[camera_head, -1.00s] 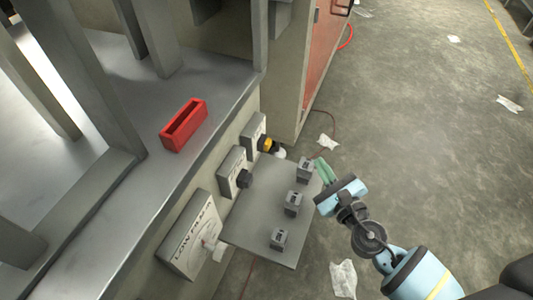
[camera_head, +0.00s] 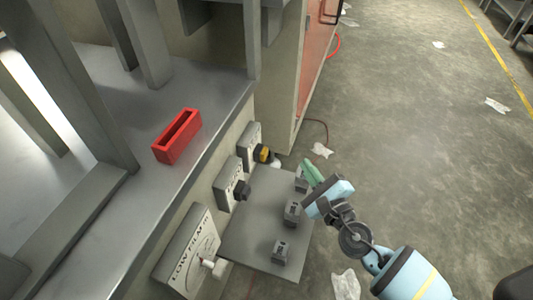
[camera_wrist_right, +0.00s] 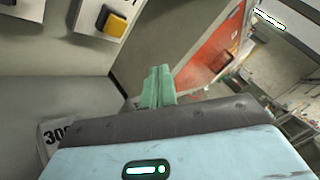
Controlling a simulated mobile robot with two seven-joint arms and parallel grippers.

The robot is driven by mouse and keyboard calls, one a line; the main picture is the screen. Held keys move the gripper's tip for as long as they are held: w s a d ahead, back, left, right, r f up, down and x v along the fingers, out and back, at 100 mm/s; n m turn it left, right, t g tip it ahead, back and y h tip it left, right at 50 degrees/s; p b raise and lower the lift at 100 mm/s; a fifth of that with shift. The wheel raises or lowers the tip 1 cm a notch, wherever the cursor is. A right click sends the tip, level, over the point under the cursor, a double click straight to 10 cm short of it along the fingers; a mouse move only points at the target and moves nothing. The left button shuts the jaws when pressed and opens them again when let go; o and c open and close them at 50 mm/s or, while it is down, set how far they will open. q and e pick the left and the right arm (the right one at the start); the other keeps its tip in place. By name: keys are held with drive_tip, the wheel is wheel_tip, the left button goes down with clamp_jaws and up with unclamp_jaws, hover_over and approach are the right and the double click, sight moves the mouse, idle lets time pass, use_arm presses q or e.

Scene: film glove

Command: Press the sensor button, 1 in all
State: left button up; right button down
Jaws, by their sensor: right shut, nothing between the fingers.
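Three switch boxes are fixed along the side of the grey machine. The far box (camera_head: 250,136) has a yellow button (camera_head: 262,154), which also shows at the top of the right wrist view (camera_wrist_right: 115,25). The middle box (camera_head: 228,179) has a dark knob (camera_head: 241,190). The near box (camera_head: 188,252), marked LOW FILM, has a pale button (camera_head: 213,268). I cannot tell which is the sensor button. My right gripper (camera_head: 308,164) has green fingers, shut and empty, right of the yellow button and apart from it. The fingers show in the wrist view (camera_wrist_right: 158,78). My left gripper is not in view.
A grey plate (camera_head: 245,248) juts out below the boxes, with three small grey blocks along its outer edge, the middle one (camera_head: 291,212) below my right gripper. A red tray (camera_head: 165,155) sits on the machine ledge. Scraps litter the otherwise open floor (camera_head: 400,130).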

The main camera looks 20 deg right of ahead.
drive_tip(key=w+a, duration=0.4)
drive_tip(key=a, duration=0.2)
drive_tip(key=shift+a, duration=0.1)
idle(2.1)
drive_tip(key=shift+w+a, duration=0.2)
drive_tip(key=shift+a, duration=0.05)
drive_tip(key=shift+w+a, duration=0.25)
drive_tip(key=shift+a, duration=0.1)
idle(0.9)
drive_tip(key=shift+s+d, duration=0.1)
idle(0.3)
drive_tip(key=shift+s+d+p, duration=0.35)
drive_tip(key=shift+s+d, duration=0.05)
drive_tip(key=shift+d, duration=0.2)
drive_tip(key=s+d, duration=0.2)
drive_tip(key=d, duration=0.2)
drive_tip(key=shift+s+d, duration=0.1)
drive_tip(key=shift+s, duration=0.3)
